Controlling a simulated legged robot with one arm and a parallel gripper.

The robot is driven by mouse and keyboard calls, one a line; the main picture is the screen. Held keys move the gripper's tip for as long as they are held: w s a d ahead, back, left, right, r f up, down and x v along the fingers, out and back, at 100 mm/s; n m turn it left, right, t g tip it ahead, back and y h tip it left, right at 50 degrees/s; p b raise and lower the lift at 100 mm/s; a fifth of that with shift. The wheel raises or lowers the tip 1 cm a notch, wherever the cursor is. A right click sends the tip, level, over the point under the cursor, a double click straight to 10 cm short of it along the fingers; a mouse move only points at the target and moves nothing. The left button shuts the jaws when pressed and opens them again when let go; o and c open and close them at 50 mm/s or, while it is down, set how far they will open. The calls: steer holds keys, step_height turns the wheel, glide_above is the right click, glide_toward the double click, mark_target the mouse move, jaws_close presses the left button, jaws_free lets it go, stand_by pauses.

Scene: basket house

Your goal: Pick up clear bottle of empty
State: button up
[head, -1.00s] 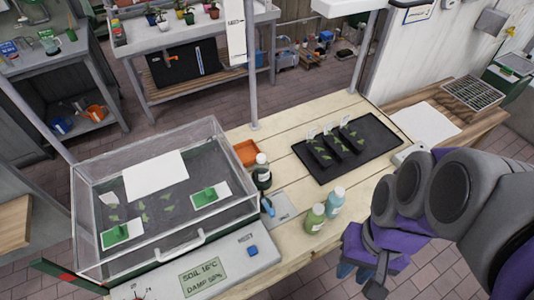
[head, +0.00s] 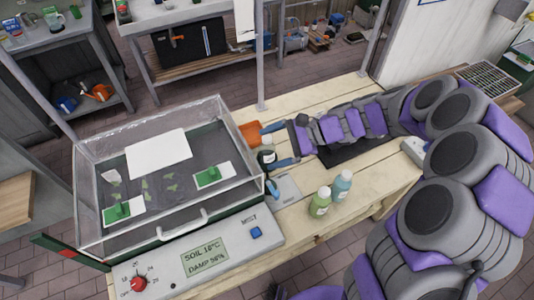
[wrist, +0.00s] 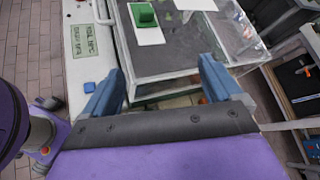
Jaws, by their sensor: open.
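A dark-looking bottle with a pale cap (head: 267,158) stands upright on the table beside the glass case; it may be the clear one, but I cannot tell whether it is empty. A green bottle (head: 320,203) and a light blue bottle (head: 342,186) stand together nearer the front. My gripper (head: 266,147) is open, its blue fingers on either side of the dark bottle in the head view; whether they touch it I cannot tell. In the wrist view my gripper (wrist: 158,80) shows both fingers apart, and I cannot make out the bottle between them.
The glass case (head: 240,195) with its control panel (head: 205,258) stands close left of my gripper. An orange tray (head: 251,133) lies just behind the bottle. A black tray (head: 345,153) is partly hidden under my arm.

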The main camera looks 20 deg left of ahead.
steer(key=w+f+m+t+y, duration=0.2)
steer(key=w+f+m, duration=0.3)
steer(key=w+f, duration=0.25)
steer(key=m+t+b, duration=0.1)
steer(key=m+t, duration=0.1)
steer(key=m, duration=0.2)
glide_toward(267, 148)
steer(key=w+a+f, duration=0.2)
steer(key=a+f, duration=0.1)
steer(key=f, duration=0.1)
steer(key=b+x, duration=0.2)
steer(key=x, duration=0.5)
steer(key=shift+w+a, duration=0.1)
steer(key=shift+a, duration=0.2)
steer(key=shift+c, duration=0.2)
steer(key=shift+d, duration=0.1)
steer(key=c, duration=1)
